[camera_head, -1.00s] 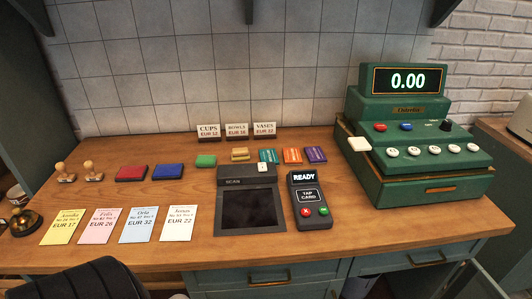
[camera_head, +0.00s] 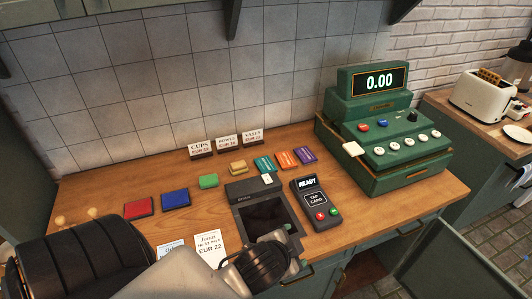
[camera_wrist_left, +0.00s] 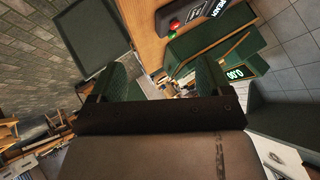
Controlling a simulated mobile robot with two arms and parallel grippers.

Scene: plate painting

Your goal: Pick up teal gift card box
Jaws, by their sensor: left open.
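The teal gift card box (camera_head: 264,163) lies on the wooden counter, at the left end of a short row beside an orange box (camera_head: 287,160) and a purple box (camera_head: 305,156). My left gripper (camera_head: 296,245) is at the front of the counter, over the near edge by the scanner, well short of the teal box. In the left wrist view its two dark green fingers (camera_wrist_left: 162,82) are apart with nothing between them. The teal box is not seen in that view. My right gripper is not in view.
The scanner (camera_head: 240,188) and card terminal (camera_head: 318,207) stand between my gripper and the row of boxes. The green cash register (camera_head: 385,155) is at the right. Green, yellow, blue and red pieces lie left of the teal box. Price signs (camera_head: 228,143) stand behind.

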